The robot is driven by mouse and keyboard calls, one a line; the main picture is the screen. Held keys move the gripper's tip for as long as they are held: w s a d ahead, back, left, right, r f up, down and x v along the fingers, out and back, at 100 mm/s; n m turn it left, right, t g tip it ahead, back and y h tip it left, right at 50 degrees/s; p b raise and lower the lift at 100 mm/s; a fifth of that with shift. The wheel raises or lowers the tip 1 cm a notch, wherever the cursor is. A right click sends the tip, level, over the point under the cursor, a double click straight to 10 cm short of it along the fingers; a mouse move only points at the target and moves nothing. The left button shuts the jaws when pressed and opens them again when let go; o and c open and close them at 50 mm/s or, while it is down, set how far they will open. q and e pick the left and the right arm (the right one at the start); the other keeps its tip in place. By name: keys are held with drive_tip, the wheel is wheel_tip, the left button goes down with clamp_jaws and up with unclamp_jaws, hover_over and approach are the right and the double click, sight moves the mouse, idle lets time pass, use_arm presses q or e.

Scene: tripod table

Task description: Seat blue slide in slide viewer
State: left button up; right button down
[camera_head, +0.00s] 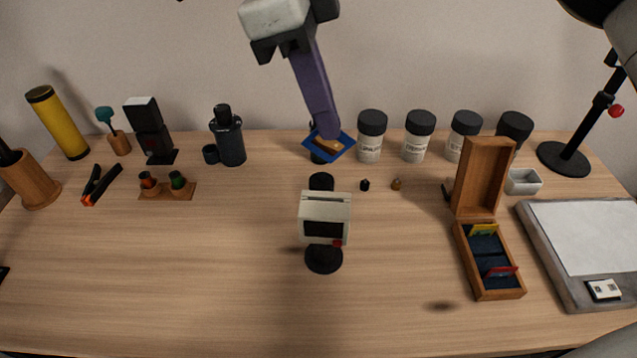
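The slide viewer (340,210) is a cream box with a dark screen, a red knob and a slot along its top. It stands on a round black base in the middle of the table. The blue slide (343,140), with an orange-tan centre, is tilted at the lower end of that part, apparently held in the air. It shows above and behind the viewer, apart from the slot. The finger gap is hidden.
An open wooden box (466,266) holds a yellow slide (483,230) and a red slide (502,271). Several black-lidded jars (370,146) line the back edge. A light panel (585,237) lies at the right. Small black and brown pieces (396,184) lie right of the viewer. The front middle is clear.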

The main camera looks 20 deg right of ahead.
wheel_tip(320, 180, down, 10)
drive_tip(key=shift+r+b, duration=0.15)
drive_tip(key=shift+b, duration=0.15)
drive_tip(key=c, duration=2.1)
unclamp_jaws()
drive_tip(key=v, duration=0.6)
drive_tip(key=w+v, duration=0.1)
drive_tip(key=v, duration=0.3)
drive_tip(key=shift+d+p, duration=0.1)
drive_tip(key=shift+p, duration=0.2)
